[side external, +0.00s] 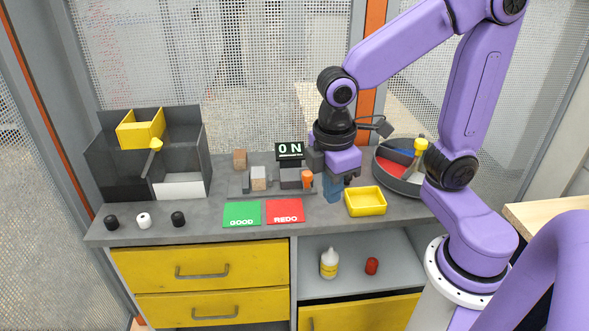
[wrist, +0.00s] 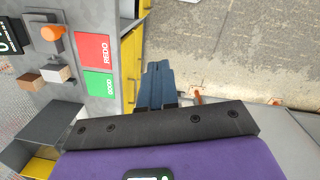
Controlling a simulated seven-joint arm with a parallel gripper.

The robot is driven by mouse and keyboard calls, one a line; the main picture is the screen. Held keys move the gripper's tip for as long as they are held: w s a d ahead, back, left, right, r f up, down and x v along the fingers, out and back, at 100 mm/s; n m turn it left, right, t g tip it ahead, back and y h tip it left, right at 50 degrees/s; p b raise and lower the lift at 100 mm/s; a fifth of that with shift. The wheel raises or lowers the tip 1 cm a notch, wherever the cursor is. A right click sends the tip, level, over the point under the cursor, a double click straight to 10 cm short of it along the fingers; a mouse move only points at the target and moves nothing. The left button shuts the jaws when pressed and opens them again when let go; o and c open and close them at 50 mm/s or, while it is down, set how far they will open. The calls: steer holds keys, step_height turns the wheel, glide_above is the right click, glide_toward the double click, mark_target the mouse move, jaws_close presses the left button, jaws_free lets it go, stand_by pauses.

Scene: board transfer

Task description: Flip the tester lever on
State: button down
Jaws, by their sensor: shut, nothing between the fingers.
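The tester (side external: 290,181) stands near the middle of the bench, a dark unit with a small black display (side external: 290,150) above it that reads ON. Its orange lever (side external: 308,178) sits at its right end, knob up. The lever also shows at the upper left of the wrist view (wrist: 52,33). My gripper (side external: 333,194) is just right of the lever in the side view, blue fingers pointing down, shut and empty. In the wrist view the fingers (wrist: 158,82) are together and apart from the lever. Whether they touch the bench cannot be told.
Green GOOD (side external: 241,214) and red REDO (side external: 285,211) pads lie in front of the tester. A yellow tray (side external: 366,201) is close right of my gripper, with a round divided bin (side external: 390,180) behind. Wooden blocks (side external: 240,159) and a dark bin (side external: 185,160) stand left.

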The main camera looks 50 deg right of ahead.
mark_target(305, 174)
steer(key=w+d+g+h, duration=0.1)
steer(key=w+d, duration=0.1)
steer(key=w, duration=0.9)
steer(key=w+d+f+g+h, duration=0.1)
steer(key=w+d, duration=0.2)
steer(key=w, duration=0.8)
steer(key=shift+w+d+f+m+h, duration=0.25)
steer(key=shift+w+d+m+h, duration=0.05)
steer(key=shift+w+h, duration=0.1)
steer(key=shift+f, duration=0.1)
steer(key=s+d+f, duration=0.4)
steer(key=d+f, duration=0.2)
steer(key=f, duration=0.3)
steer(key=shift+d, duration=0.3)
steer(key=shift+s+d+n, duration=0.1)
steer(key=shift+s+n, duration=0.15)
steer(key=shift+n, duration=0.15)
